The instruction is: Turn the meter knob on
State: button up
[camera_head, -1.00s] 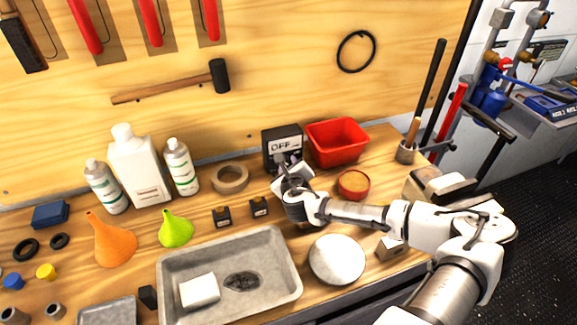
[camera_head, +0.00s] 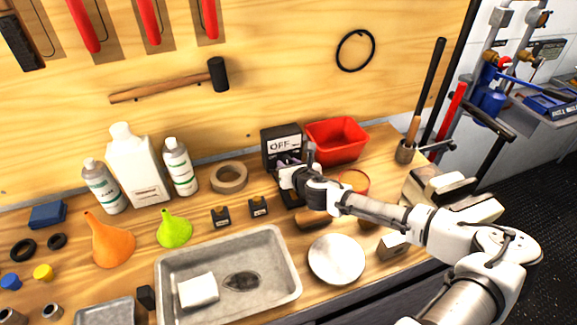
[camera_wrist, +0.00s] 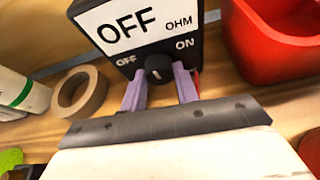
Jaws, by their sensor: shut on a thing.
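The meter (camera_head: 282,139) is a dark box with a white display that reads OFF, standing at the back of the bench against the wooden wall. In the wrist view its face (camera_wrist: 112,44) also shows OHM, with OFF printed at the left and ON at the right of a round black knob (camera_wrist: 158,70). The knob's white mark points roughly straight up and down. My gripper (camera_wrist: 160,78) has its two pale purple fingers on either side of the knob, shut on it. In the head view my gripper (camera_head: 286,161) hides the knob.
A red bin (camera_head: 336,141) stands close at the meter's right. A tape roll (camera_head: 229,178) lies at its left. A round red-rimmed container (camera_head: 353,180) is partly behind my arm. A metal tray (camera_head: 228,302) and a white disc (camera_head: 336,260) lie in front.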

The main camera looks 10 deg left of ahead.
jog(key=m+y, duration=0.1)
jog(key=m+g+b, duration=0.1)
jog(key=m, duration=0.1)
jog(key=shift+w+d+f+y, duration=0.1)
jog(key=shift+d+f+y, duration=0.05)
jog(key=shift+y, duration=0.25)
jog(key=shift+m+y+b, duration=0.6)
jog(key=shift+m+b, duration=0.25)
jog(key=shift+m, duration=0.15)
jog(key=o, duration=1)
jog(key=shift+c, duration=0.2)
jog(key=b+v, duration=0.4)
jog(key=v, duration=0.8)
jog(key=shift+d, duration=0.35)
jog(key=shift+s+d+r, duration=0.45)
jog(key=shift+g, duration=0.3)
